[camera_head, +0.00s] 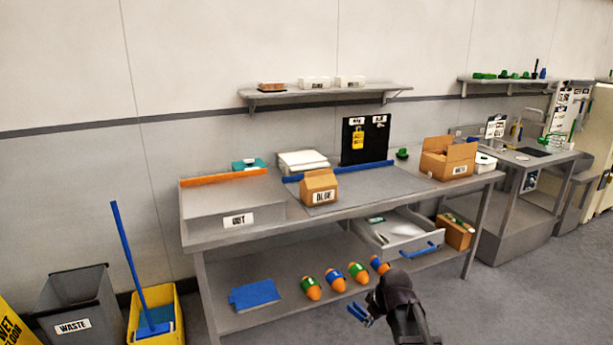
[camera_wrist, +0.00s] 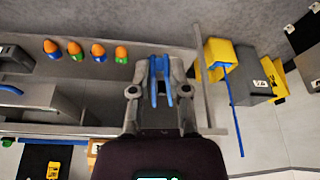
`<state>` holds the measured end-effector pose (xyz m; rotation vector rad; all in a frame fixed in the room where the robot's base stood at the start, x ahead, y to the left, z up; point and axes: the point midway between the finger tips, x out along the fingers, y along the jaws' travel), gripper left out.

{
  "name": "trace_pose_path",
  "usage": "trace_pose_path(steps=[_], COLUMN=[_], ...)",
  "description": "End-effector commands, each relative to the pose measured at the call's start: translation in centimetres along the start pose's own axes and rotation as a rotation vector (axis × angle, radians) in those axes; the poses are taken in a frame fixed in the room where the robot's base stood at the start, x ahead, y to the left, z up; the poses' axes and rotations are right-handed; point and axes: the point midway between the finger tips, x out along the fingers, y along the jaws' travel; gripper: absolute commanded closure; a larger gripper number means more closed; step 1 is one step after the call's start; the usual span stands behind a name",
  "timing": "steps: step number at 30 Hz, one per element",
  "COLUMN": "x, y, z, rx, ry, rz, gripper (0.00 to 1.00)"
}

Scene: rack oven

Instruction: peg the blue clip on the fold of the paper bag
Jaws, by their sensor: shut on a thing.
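The paper bag (camera_head: 319,188) is a small brown bag with a folded top and a white label. It stands upright on the workbench beside a long blue strip. My gripper (camera_head: 369,309) is low in front of the bench, well apart from the bag, to its lower right in the head view. It is shut on the blue clip (camera_head: 357,312). In the wrist view the blue clip (camera_wrist: 154,82) shows as two long blue prongs between the fingers of my gripper (camera_wrist: 160,96). Part of the clip is hidden by the fingers.
An open drawer (camera_head: 402,238) with a blue handle juts out under the bench top. Several orange capsule-like items (camera_head: 334,281) and a blue cloth-like item (camera_head: 254,295) lie on the lower shelf. A cardboard box (camera_head: 448,158) stands right of the bag. Bench space between them is clear.

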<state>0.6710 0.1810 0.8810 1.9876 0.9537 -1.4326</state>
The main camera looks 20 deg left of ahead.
Motion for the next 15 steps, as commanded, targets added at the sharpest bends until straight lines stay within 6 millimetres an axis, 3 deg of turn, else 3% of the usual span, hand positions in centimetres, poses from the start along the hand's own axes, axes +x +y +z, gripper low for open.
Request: trace_pose_path(steps=[15], x=[0.15], y=[-0.56], z=[-0.44], rx=[-0.008], ry=[0.0], rz=[-0.003], gripper=[1.0])
